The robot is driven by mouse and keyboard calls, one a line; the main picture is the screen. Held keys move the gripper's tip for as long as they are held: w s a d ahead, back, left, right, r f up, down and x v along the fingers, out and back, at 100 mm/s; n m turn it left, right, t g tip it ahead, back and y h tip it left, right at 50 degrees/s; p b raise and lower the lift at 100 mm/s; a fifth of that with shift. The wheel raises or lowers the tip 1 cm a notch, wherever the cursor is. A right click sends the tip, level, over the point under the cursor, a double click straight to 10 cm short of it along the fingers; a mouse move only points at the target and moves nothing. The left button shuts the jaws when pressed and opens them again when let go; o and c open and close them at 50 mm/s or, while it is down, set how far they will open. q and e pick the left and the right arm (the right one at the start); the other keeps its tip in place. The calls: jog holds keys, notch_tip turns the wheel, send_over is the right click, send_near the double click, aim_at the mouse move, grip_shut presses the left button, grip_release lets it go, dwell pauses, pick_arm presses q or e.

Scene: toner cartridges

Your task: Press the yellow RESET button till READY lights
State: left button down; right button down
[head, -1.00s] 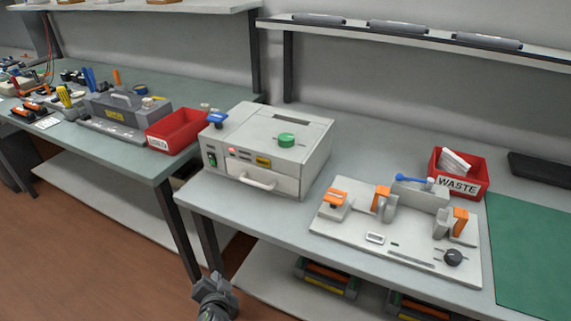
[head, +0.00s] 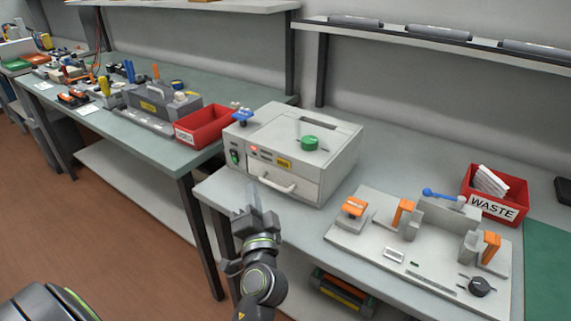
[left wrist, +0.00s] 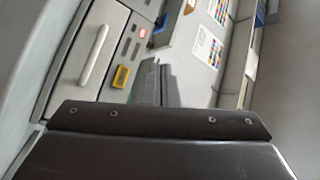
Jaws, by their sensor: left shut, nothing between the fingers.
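The yellow button (head: 284,162) is on the front panel of the light grey machine (head: 318,165), above the drawer handle. In the left wrist view the yellow button (left wrist: 121,77) shows just left of the fingers. A red light (head: 254,150) glows on the panel, left of the button; it also shows in the left wrist view (left wrist: 142,32). I see no other light lit, and the panel lettering is too small to read. My left gripper (head: 254,190) is shut and empty, in front of the machine and apart from the button. My right gripper is out of view.
The drawer handle (head: 276,185) sticks out below the button, near my left gripper.

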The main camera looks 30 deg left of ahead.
aim_at(283, 163)
pick_arm(q)
jog(key=w, duration=0.7)
jog(key=shift+d+f+b, duration=0.15)
jog(key=shift+d+b, duration=0.1)
jog(key=shift+b, duration=0.05)
jog(key=shift+w, duration=0.9)
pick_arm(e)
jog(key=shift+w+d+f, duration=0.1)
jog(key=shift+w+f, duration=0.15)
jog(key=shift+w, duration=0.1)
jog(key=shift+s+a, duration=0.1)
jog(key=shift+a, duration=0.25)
pick_arm(q)
jog(key=shift+d, duration=0.1)
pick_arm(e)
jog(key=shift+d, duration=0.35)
